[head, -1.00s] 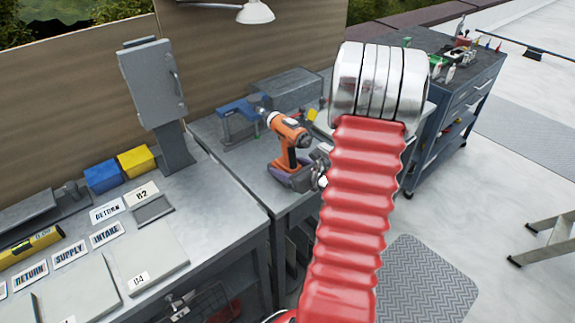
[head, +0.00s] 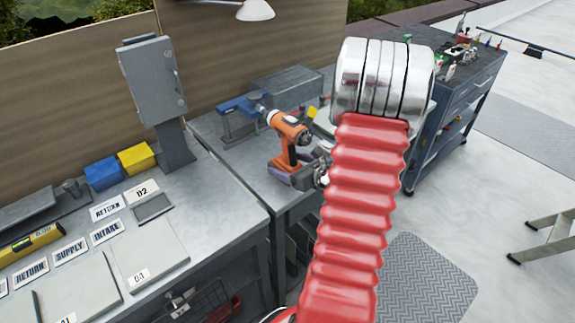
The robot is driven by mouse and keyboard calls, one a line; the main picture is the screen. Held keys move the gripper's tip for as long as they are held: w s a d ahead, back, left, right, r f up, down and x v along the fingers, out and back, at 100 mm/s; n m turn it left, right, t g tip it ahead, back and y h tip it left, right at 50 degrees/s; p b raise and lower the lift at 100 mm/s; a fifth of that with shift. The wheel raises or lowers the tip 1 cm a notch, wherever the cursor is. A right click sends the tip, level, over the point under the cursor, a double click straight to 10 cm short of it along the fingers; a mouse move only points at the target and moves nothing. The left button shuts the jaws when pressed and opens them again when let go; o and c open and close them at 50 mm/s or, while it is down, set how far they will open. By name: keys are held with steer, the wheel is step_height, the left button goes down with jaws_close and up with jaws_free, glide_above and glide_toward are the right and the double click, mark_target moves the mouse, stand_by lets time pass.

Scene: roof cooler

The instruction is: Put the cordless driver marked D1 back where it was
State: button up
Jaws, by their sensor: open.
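An orange and black cordless driver (head: 290,139) stands upright on the grey bench behind my red arm, its nose toward the upper left. A D1 mark cannot be read on it. Its dark base has a purplish part at the left. My gripper (head: 321,172) shows only in part, as grey and silver metal at the right of the driver's base. The rest is hidden behind my arm. It is open; whether its fingers touch the driver cannot be told.
A blue vise (head: 240,107) and grey box (head: 285,88) stand behind the driver. A tool cart (head: 460,90) stands at right.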

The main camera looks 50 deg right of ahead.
steer(key=v, duration=1.1)
steer(key=shift+s, duration=0.1)
stand_by(0.5)
steer(key=w+a+r+n+g+y, duration=0.2)
steer(key=a+n, duration=0.4)
steer(key=a, duration=0.2)
steer(key=w+a+r+n+g+y, duration=0.1)
steer(key=a+r+n+g+y, duration=0.15)
steer(key=a+n, duration=0.45)
steer(key=w+a+r+n+g+y, duration=0.1)
steer(key=w+a+r+n+y, duration=0.2)
steer(key=a, duration=0.7)
steer(key=s+a+r+n+g+h, duration=0.1)
steer(key=s+a+r+n+h, duration=0.2)
steer(key=n, duration=0.7)
steer(key=s+a+r+n+g+h, duration=0.1)
steer(key=s+a+r+n+h, duration=0.2)
steer(key=s+a+n, duration=0.4)
steer(key=shift+a+r+n, duration=0.55)
steer(key=shift+a+n, duration=0.3)
steer(key=shift+n, duration=1.25)
steer(key=shift+s, duration=0.1)
